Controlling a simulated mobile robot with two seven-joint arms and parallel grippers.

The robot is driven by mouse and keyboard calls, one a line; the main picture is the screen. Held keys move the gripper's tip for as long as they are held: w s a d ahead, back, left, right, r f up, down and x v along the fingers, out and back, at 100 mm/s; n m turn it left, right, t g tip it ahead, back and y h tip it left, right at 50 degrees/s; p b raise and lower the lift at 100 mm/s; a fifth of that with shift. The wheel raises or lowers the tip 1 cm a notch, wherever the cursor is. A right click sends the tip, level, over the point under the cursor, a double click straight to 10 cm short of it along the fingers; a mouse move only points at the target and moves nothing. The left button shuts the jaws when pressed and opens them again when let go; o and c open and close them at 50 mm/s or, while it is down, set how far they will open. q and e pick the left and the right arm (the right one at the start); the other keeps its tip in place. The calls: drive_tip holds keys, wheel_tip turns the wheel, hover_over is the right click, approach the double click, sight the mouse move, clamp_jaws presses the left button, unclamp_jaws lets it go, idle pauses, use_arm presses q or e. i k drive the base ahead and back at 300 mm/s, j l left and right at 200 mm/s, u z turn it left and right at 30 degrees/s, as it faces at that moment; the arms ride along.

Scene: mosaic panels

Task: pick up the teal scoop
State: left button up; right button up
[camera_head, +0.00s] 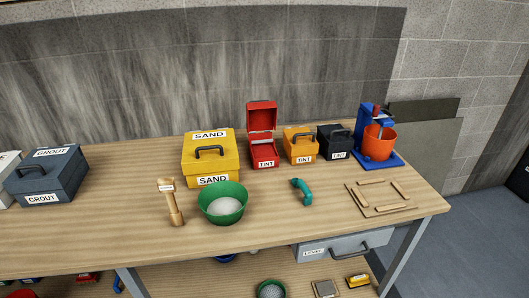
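The teal scoop (302,191) lies on the wooden table (270,228), right of the middle and towards the front. It is a small curved teal piece with its thicker end at the upper left. Nothing touches it. Neither of my grippers shows in the head view.
Behind are a yellow SAND box (209,165), an open red TINT box (263,151) and an orange TINT box (300,145). A wooden frame (380,197) lies right.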

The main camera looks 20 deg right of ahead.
sight(298, 183)
drive_tip(key=i+l+z, duration=0.5)
drive_tip(key=i, duration=0.35)
